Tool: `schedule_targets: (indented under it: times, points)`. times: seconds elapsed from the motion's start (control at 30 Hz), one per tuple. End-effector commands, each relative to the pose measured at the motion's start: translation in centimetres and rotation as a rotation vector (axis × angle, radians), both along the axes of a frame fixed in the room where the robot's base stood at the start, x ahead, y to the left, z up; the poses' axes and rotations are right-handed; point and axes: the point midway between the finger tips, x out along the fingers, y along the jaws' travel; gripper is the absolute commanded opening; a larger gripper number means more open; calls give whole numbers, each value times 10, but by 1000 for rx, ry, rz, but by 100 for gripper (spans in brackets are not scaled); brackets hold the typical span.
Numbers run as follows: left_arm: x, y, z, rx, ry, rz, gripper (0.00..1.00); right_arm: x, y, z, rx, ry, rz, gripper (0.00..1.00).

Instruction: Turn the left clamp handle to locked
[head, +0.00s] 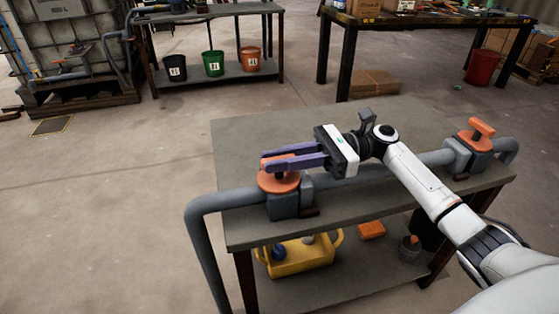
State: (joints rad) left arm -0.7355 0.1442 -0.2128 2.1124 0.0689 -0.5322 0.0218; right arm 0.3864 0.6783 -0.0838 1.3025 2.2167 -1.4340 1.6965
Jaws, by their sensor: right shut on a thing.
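The left clamp handle (279,181) is orange and sits on top of a dark grey clamp block (290,206) on the grey pipe, at the left part of the workbench. My right gripper (268,163) reaches in from the right, with its purple fingers shut on the raised grip of this handle. The fingers partly hide the grip. A second orange clamp handle (475,133) stands on a like clamp at the right end of the pipe, apart from the gripper. My left gripper is not in view.
The grey pipe (235,199) runs along the workbench (350,232) and bends down at the left edge. A yellow container (300,258) and an orange block (371,229) are on the lower shelf. The tabletop behind the pipe is mostly clear. Other tables stand farther back.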

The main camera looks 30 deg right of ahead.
Motion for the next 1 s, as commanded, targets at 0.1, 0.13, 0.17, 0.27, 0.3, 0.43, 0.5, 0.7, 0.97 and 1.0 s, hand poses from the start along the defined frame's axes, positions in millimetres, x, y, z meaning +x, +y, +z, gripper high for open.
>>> schedule_targets:
  times: [0.1,0.13,0.17,0.27,0.3,0.43,0.5,0.7,0.97,1.0]
  points:
    - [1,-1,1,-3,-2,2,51,0,1,0,2,-1,6,0]
    - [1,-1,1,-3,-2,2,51,0,2,0,1,-1,6,0]
    - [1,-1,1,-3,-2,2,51,0,2,0,1,-1,7,0]
    - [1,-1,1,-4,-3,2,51,0,2,0,1,-1,7,0]
    - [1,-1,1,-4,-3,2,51,0,2,0,1,-1,7,0]
    - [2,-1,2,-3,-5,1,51,-1,2,0,1,-1,7,26]
    - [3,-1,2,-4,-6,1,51,0,2,0,1,-1,7,35]
    - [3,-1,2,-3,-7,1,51,0,1,0,0,0,5,35]
    - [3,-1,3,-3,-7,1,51,-4,-18,0,-2,0,1,35]
    - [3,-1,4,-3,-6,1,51,-6,-25,0,-2,1,1,35]
